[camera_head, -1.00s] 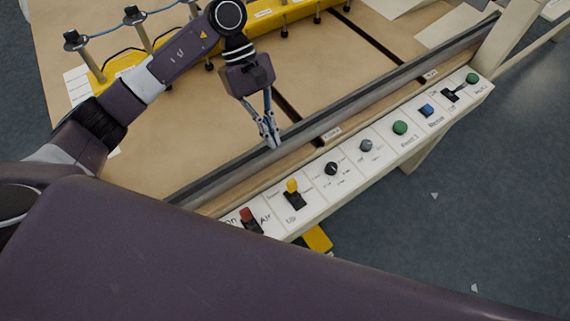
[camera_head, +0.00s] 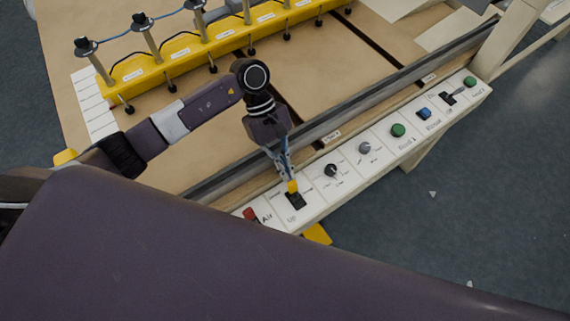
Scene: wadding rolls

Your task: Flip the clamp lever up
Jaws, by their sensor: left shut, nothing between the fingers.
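The lever with a yellow tip (camera_head: 292,187) stands on a black base on the white control panel (camera_head: 318,204), in the square marked "Up". I take it for the clamp lever; its other label is too small to read. Its tip leans to the far side of its base. My left gripper (camera_head: 287,174) is shut and empty, pointing down, with its fingertips right at the yellow tip. I cannot tell whether they touch it. My right gripper is not in view.
Knobs, green buttons (camera_head: 398,130), a blue button (camera_head: 424,114) and a black lever (camera_head: 447,98) follow to the right. A dark rail (camera_head: 380,103) runs behind. A yellow beam (camera_head: 190,48) crosses the table.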

